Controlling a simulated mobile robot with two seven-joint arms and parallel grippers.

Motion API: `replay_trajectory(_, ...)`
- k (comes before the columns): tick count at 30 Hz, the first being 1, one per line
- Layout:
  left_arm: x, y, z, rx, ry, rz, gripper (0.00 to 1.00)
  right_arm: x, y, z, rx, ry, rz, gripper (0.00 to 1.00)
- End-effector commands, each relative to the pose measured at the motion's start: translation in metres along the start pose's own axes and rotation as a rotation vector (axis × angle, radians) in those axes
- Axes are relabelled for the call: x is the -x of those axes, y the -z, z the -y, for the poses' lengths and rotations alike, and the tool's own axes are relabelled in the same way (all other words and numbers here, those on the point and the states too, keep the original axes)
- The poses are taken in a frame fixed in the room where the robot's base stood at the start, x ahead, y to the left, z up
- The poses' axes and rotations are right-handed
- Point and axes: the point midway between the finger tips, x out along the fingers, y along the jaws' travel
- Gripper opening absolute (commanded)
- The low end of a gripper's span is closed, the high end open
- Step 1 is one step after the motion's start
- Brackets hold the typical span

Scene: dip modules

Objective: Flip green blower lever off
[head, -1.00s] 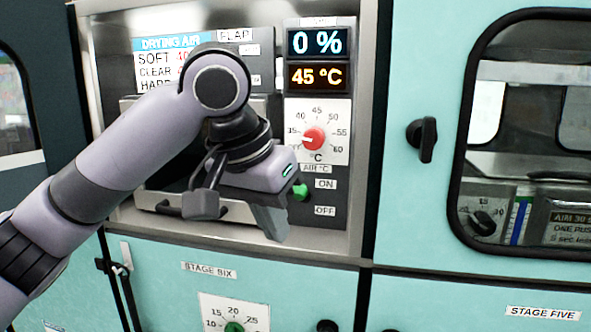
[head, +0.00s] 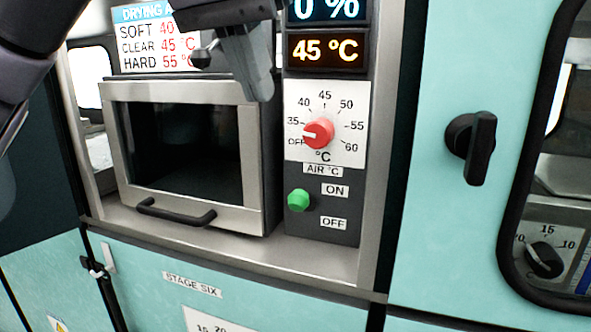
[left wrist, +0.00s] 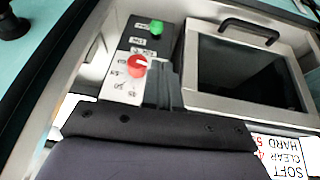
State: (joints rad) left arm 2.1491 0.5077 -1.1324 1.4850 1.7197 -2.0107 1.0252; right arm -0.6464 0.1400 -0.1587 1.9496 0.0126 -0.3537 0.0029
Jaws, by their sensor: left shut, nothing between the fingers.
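The green blower lever (head: 298,199) sticks out of the dark control panel, left of the ON label (head: 335,189) and above the level of the OFF label (head: 334,223). It also shows near the top of the left wrist view (left wrist: 157,28), uncovered. My left gripper (head: 258,80) is shut and empty at the top of the head view, well above the lever and apart from it. In the left wrist view its dark fingers (left wrist: 165,85) lie beside the red dial. My right gripper is in neither view.
The red air dial (head: 318,133) is just above the lever, below a 45 °C display (head: 326,50). A dryer door with a dark handle (head: 176,212) is at left. A black knob (head: 472,136) stands on the teal panel at right. The space before the lever is clear.

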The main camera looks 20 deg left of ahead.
Motion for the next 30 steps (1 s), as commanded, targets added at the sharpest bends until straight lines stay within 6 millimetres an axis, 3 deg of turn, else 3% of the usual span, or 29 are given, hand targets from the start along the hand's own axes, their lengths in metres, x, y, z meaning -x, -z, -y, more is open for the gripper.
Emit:
replay_trajectory(11,-0.01,0.0,0.0,-0.001,0.001,0.002,0.0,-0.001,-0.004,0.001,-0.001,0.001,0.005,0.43)
replay_trajectory(30,-0.121,-0.002,-0.002,-0.001,0.001,0.001,0.0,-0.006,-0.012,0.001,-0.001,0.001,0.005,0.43)
